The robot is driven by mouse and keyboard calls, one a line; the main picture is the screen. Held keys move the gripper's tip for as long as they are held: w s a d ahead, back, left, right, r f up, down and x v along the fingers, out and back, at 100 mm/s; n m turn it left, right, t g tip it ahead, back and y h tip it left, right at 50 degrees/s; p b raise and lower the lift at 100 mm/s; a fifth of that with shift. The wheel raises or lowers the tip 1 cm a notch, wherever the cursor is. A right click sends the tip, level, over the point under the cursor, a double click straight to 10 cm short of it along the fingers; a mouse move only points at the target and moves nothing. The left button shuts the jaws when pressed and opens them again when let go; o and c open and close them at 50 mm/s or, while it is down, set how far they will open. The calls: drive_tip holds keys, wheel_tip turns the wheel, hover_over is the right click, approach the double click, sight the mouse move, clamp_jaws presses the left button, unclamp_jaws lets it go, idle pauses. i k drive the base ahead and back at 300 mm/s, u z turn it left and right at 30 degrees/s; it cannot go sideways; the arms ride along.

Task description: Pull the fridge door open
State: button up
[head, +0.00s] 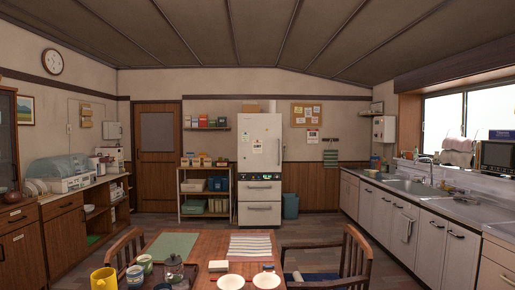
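The fridge (260,165) is a tall white unit against the back wall, near the middle of the head view. Its large upper door (259,150) looks closed and has notes stuck on it. Two drawer fronts (260,206) sit below the door, both looking shut. A vertical line near the door's left or right edge is too small to tell as a handle. The fridge stands far across the room. My gripper does not show in the head view.
A wooden table (205,247) with chairs, cups, a teapot and plates stands in the foreground, between me and the fridge. Counters line both sides; floor (310,230) shows before the fridge.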

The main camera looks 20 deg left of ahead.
sight(259, 135)
drive_tip(key=u, duration=3.45)
drive_tip(key=i, duration=4.25)
drive_tip(key=z, duration=2.65)
drive_tip(key=i, duration=1.75)
